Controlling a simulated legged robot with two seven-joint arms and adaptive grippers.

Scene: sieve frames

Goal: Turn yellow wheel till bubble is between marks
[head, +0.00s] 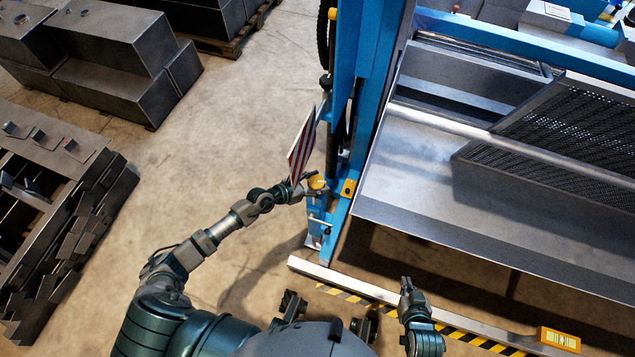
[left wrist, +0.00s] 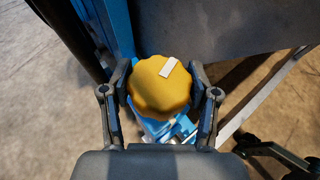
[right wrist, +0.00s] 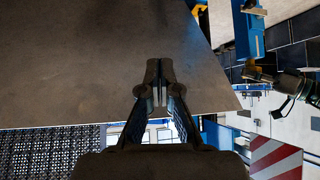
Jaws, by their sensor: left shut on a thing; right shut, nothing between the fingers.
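The yellow wheel (head: 317,182) sits low on the blue machine post in the head view. In the left wrist view the wheel (left wrist: 158,92) is a scalloped knob with a white stripe near its upper right edge. My left gripper (head: 300,189) is shut on it, with one finger on each side of its rim (left wrist: 164,88). A yellow level block (head: 558,340) with a pale green window lies at the right end of a silver beam. Its bubble and marks are too small to tell. My right gripper (head: 406,287) is shut and empty, also in the right wrist view (right wrist: 160,92).
A red-and-white striped plate (head: 301,148) stands close above my left gripper. The silver beam (head: 400,304) with hazard stripes runs along the floor. A large grey metal tray (head: 460,185) fills the right. Dark metal boxes (head: 110,85) stand at the left; the floor between is clear.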

